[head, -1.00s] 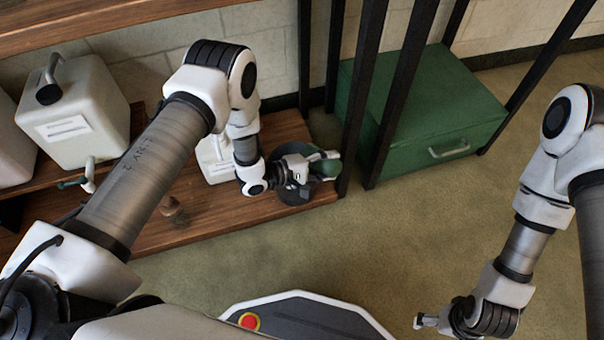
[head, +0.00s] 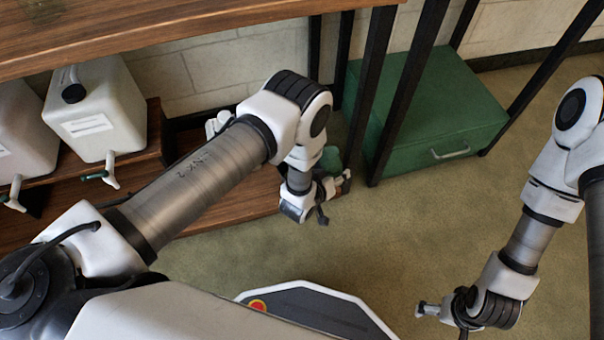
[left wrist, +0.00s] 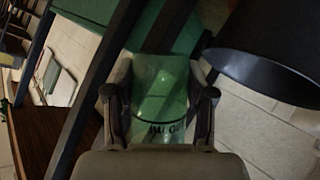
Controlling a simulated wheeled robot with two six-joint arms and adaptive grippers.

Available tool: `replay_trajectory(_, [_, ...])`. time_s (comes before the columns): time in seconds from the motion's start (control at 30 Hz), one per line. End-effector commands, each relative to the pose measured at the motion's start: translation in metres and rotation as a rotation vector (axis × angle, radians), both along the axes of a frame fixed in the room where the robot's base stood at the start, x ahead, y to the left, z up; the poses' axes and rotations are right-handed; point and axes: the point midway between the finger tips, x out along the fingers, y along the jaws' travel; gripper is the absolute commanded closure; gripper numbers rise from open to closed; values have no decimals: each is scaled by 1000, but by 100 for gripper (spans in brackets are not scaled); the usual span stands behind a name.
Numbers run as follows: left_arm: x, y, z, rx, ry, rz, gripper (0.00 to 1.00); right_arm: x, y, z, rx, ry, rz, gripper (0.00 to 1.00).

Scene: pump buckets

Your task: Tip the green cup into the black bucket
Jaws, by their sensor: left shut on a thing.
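The translucent green cup (left wrist: 160,85), with dark lettering, is between the two fingers of my left gripper (left wrist: 160,98) in the left wrist view. The fingers are shut on it. The black bucket (left wrist: 265,55) is at the upper right of that view, beside the cup with a gap between them. In the head view my left gripper (head: 338,186) is in front of the lower shelf's right end. The bucket does not show there, and I cannot tell the cup's tilt. My right gripper (head: 424,309) is low over the floor; its finger opening is unclear.
White jugs with taps (head: 97,110) stand on the wooden shelf at left. A wooden top (head: 180,32) overhangs the back. Dark posts (head: 372,95) stand right of my left gripper, with a green box (head: 440,115) behind. The floor (head: 420,230) between my arms is clear.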

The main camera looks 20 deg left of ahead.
Motion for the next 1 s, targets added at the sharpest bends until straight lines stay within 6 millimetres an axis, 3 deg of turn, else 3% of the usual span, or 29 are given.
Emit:
replay_trajectory(0.17, [0, 0, 6, -1, 0, 0, 92, 0, 0, 6, 0, 0, 0, 4])
replay_trajectory(0.5, [0, 0, 43, -2, 0, 0, 92, 0, 0, 41, 0, -1, 0, 4])
replay_trajectory(0.83, [0, -1, 39, 34, -19, -2, 92, 0, 0, 37, 0, 0, 0, 4])
replay_trajectory(1.0, [-1, -3, 33, 315, -157, -3, 92, 0, 0, 22, 0, 0, 0, 4])
